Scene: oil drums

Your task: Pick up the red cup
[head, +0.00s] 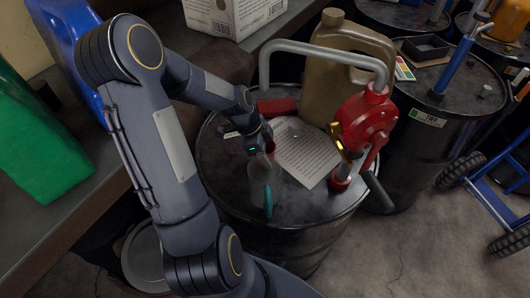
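My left arm reaches in, and its gripper (262,150) is low over the top of the near black oil drum (225,178). My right gripper is not in view.
More drums (430,100) and a blue hand truck (500,195) stand right.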

